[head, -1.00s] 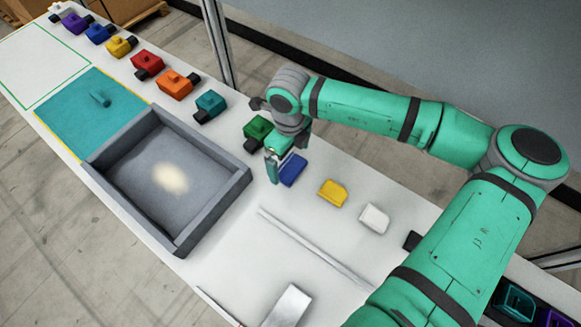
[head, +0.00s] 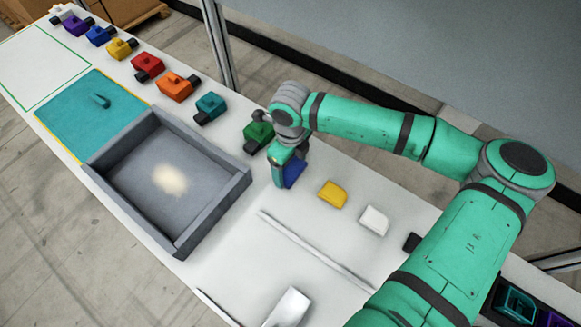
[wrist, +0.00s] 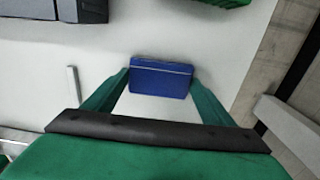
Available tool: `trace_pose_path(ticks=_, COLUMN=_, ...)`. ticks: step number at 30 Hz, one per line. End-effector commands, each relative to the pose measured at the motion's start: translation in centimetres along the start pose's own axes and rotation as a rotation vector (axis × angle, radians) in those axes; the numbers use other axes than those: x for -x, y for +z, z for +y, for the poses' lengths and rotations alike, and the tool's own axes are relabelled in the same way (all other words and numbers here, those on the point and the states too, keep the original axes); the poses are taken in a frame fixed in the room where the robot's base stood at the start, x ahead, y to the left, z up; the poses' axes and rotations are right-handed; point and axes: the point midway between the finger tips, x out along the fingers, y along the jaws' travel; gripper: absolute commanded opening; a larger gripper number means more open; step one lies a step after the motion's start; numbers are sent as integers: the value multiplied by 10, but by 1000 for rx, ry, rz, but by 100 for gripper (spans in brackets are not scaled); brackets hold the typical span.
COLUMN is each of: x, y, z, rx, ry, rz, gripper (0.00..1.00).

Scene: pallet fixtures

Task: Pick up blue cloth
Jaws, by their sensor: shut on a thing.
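The blue cloth (head: 293,173) is a small folded block on the white table, between the green piece and the yellow piece. In the wrist view the blue cloth (wrist: 161,78) lies between the two green fingers of my gripper (wrist: 160,84). In the head view my gripper (head: 286,172) is down at the cloth and hides part of it. The gripper is shut on the cloth. The cloth appears to be at table level; I cannot tell whether it is lifted.
A grey tray (head: 215,222) stands left of the gripper. A yellow piece (head: 332,194) and a white piece (head: 374,220) lie to the right. A green piece (head: 258,135) is close behind. A thin white strip (head: 315,250) lies in front.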

Motion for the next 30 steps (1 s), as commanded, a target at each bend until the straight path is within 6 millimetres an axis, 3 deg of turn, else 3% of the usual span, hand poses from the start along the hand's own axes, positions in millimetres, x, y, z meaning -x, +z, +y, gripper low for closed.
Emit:
trace_pose_path(ticks=5, x=7, y=0, z=0, rx=0, ry=-1, rz=0, gripper=56)
trace_pose_path(ticks=11, x=31, y=0, z=-1, rx=1, ry=-3, rz=-1, gripper=56)
trace_pose_path(ticks=21, x=96, y=21, z=57, rx=8, ry=-2, rz=0, gripper=56)
trace_pose_path(ticks=30, x=121, y=40, z=113, rx=6, ry=-1, rz=0, gripper=56)
